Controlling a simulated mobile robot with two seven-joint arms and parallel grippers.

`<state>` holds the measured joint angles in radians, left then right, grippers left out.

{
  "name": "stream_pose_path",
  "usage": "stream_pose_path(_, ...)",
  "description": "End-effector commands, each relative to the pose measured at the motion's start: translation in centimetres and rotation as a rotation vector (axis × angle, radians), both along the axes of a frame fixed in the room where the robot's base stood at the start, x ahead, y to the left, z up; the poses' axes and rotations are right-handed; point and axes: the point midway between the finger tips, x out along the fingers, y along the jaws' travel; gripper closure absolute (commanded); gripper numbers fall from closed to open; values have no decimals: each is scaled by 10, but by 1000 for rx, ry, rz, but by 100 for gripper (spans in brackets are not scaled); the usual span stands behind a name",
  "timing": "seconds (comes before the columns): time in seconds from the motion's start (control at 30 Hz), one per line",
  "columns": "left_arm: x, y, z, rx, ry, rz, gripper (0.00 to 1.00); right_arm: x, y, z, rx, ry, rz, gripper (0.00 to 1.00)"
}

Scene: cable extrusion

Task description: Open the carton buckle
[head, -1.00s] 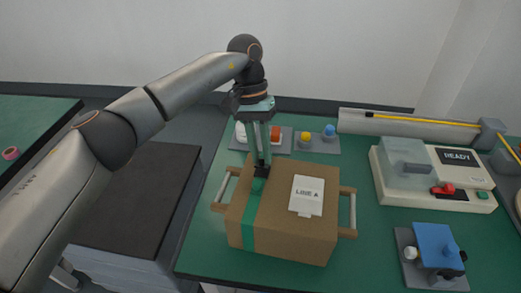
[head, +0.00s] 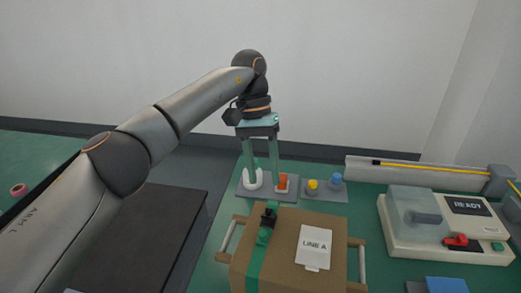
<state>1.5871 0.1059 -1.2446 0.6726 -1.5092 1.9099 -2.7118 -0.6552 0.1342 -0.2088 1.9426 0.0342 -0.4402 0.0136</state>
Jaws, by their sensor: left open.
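The brown carton (head: 286,236) stands on the green table, with a side handle at each end and a white "LINE A" label (head: 314,245) on top. A green strap (head: 256,262) runs over its left part. The black buckle (head: 269,214) with a green piece sits on the strap near the carton's far edge; I cannot tell whether it is latched. My left gripper (head: 262,184) is open and empty, pointing down, its fingers beyond the buckle in the picture and apart from it. My right gripper is not in view.
Behind the carton, a grey tray (head: 285,194) holds a white piece and an orange piece near my left fingers. Yellow (head: 313,185) and blue (head: 336,179) knobs stand beside it. A machine reading "READY" (head: 445,225) is at the right. A blue block (head: 445,284) shows at the bottom right.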

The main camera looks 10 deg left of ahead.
Motion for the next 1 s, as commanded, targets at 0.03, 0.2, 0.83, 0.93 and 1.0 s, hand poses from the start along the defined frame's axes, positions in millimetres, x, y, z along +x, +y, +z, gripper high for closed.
stream_pose_path(0.03,3,1,12,0,-3,3,48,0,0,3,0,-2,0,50)
stream_pose_path(0.2,9,5,36,-1,-1,1,48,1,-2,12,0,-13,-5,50)
stream_pose_path(0.83,14,10,52,0,1,-1,48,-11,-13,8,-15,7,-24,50)
stream_pose_path(0.93,14,11,48,-8,7,11,48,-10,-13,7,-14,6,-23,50)
stream_pose_path(1.0,14,14,37,-37,31,50,48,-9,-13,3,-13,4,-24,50)
